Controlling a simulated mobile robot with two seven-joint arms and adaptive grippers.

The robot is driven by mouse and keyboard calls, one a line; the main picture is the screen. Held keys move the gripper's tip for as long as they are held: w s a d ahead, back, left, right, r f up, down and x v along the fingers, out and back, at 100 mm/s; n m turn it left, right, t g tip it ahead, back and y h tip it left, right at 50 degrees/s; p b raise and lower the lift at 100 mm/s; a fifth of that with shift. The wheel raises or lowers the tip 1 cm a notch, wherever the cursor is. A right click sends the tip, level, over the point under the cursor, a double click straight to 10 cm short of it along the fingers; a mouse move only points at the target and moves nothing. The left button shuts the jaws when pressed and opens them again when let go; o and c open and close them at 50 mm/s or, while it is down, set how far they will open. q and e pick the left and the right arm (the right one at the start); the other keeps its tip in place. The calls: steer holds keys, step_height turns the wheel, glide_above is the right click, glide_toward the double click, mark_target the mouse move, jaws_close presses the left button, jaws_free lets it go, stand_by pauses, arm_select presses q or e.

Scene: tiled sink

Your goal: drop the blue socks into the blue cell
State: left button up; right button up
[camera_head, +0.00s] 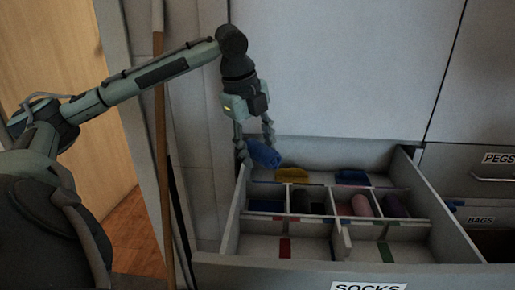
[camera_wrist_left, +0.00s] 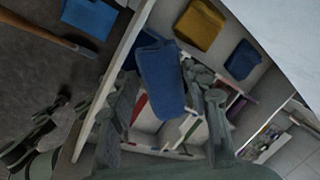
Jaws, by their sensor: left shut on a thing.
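My left gripper (camera_head: 255,147) is shut on a rolled pair of blue socks (camera_head: 264,154), held at the back left corner of the open drawer (camera_head: 232,226) labelled SOCKS. In the left wrist view the blue socks (camera_wrist_left: 162,82) sit between the two fingers (camera_wrist_left: 165,90). The drawer is divided into cells with coloured markers. A blue patch (camera_head: 265,206) shows in the left cell of the middle row; I cannot tell whether it is a marker or a sock. My right gripper is not in view.
A mustard bundle (camera_head: 292,174) and another blue bundle (camera_head: 352,177) lie in the drawer's back section. Dark and pink rolls fill some middle cells. Front cells with red (camera_head: 285,248) and green (camera_head: 385,252) markers look empty. A wooden pole (camera_head: 160,130) stands left of the drawer.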

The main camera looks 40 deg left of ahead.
arm_select(q)
steer(key=o, duration=1.2)
steer(key=v, duration=1.2)
